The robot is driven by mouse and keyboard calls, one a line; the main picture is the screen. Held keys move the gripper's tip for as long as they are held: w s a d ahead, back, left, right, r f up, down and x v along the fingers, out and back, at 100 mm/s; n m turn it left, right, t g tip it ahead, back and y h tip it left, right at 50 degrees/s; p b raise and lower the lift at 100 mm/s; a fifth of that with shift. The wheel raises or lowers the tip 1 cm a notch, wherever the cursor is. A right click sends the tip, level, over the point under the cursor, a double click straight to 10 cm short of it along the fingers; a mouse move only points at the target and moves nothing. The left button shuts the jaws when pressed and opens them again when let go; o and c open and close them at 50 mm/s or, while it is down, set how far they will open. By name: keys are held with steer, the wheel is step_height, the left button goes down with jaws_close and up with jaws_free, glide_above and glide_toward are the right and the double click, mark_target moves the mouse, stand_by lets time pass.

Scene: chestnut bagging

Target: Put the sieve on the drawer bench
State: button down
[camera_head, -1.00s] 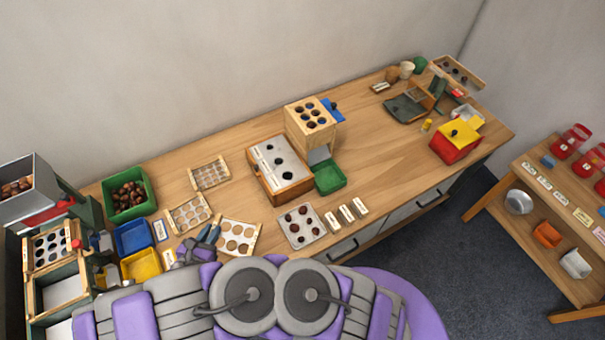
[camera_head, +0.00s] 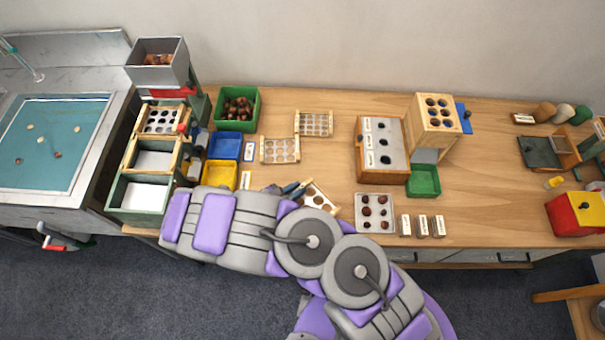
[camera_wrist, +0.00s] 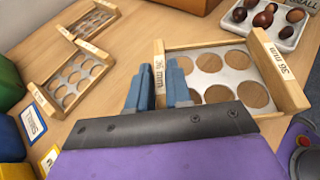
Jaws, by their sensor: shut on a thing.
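The sieve, a wooden frame with a grey plate of large round holes, is at the front of the wooden bench in the head view (camera_head: 319,198). It also shows in the wrist view (camera_wrist: 238,58), with "36 mm" on its side rails. My gripper (camera_wrist: 166,88) is shut on the sieve's left rail, with one blue-grey finger on each side. In the head view, my gripper (camera_head: 297,188) is at the sieve's left edge, and my arm hides part of the sieve. I cannot tell if the sieve is lifted. The bench (camera_head: 480,215) has drawer fronts (camera_head: 480,256) below its top.
Two other sieves (camera_head: 280,150) (camera_head: 314,123) lie behind. A chestnut tray (camera_head: 375,198) is right of the held sieve. Blue (camera_head: 225,147) and yellow (camera_head: 220,175) bins stand left. A wooden box (camera_head: 392,177) and green tray (camera_head: 424,181) are further right. Bare benchtop shows at right.

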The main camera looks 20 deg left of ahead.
steer(key=b, duration=0.1)
glide_above(302, 178)
steer(key=s, duration=0.2)
steer(key=shift+d+f, duration=0.2)
steer(key=shift+f, duration=0.1)
steer(key=shift+w+a+f+b, duration=0.1)
steer(key=shift+w+a+b, duration=0.15)
steer(key=shift+w, duration=0.35)
steer(key=f, duration=0.1)
steer(key=f+b, duration=0.1)
steer(key=f, duration=0.1)
steer(key=shift+w+f, duration=0.2)
steer(key=shift+w, duration=0.15)
steer(key=shift+d, duration=0.1)
steer(key=c, duration=1.1)
jaws_free()
steer(key=shift+o, duration=0.2)
